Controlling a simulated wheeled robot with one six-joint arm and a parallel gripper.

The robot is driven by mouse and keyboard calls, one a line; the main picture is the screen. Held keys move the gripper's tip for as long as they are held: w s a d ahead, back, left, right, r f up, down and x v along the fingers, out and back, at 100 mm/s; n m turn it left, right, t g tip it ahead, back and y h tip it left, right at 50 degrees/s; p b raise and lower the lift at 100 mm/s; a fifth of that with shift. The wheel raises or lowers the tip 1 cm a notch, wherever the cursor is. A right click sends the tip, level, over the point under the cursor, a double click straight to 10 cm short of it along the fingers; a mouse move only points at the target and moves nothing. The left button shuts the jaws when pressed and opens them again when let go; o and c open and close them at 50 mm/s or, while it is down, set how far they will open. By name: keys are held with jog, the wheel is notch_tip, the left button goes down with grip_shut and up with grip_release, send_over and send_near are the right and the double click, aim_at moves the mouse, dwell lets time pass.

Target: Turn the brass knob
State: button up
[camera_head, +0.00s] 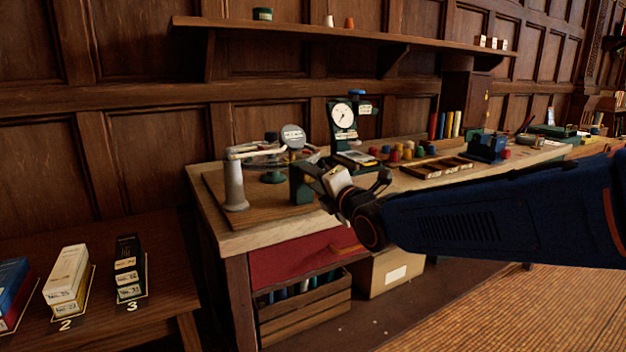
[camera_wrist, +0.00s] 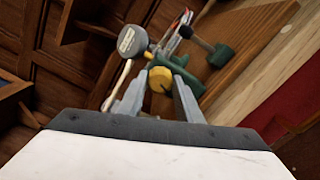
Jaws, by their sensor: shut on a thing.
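The brass knob (camera_wrist: 160,78) shows in the wrist view as a round yellow disc on a green device (camera_wrist: 188,72). My gripper (camera_wrist: 158,85) has one grey finger on each side of the knob and is shut on it. In the head view my gripper (camera_head: 325,182) reaches the green device (camera_head: 300,186) near the left end of the workbench. The knob is hidden there behind my gripper. A round grey dial (camera_head: 293,136) stands just behind the device, and it also shows in the wrist view (camera_wrist: 131,41).
A grey post with a pale arm (camera_head: 234,185) stands left of the device on the bench (camera_head: 262,238). A green stand with a white gauge (camera_head: 342,115) is behind. Coloured spools (camera_head: 400,152) and a wooden tray (camera_head: 436,168) lie to the right. Numbered boxes (camera_head: 68,275) sit at lower left.

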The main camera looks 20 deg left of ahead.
jog(key=shift+f+n, duration=0.15)
jog(key=shift+n, duration=1.75)
jog(key=o, duration=1)
jog(key=shift+o, duration=0.2)
jog(key=shift+s+d, duration=0.1)
jog(key=v, duration=1.7)
jog(key=shift+d, duration=0.2)
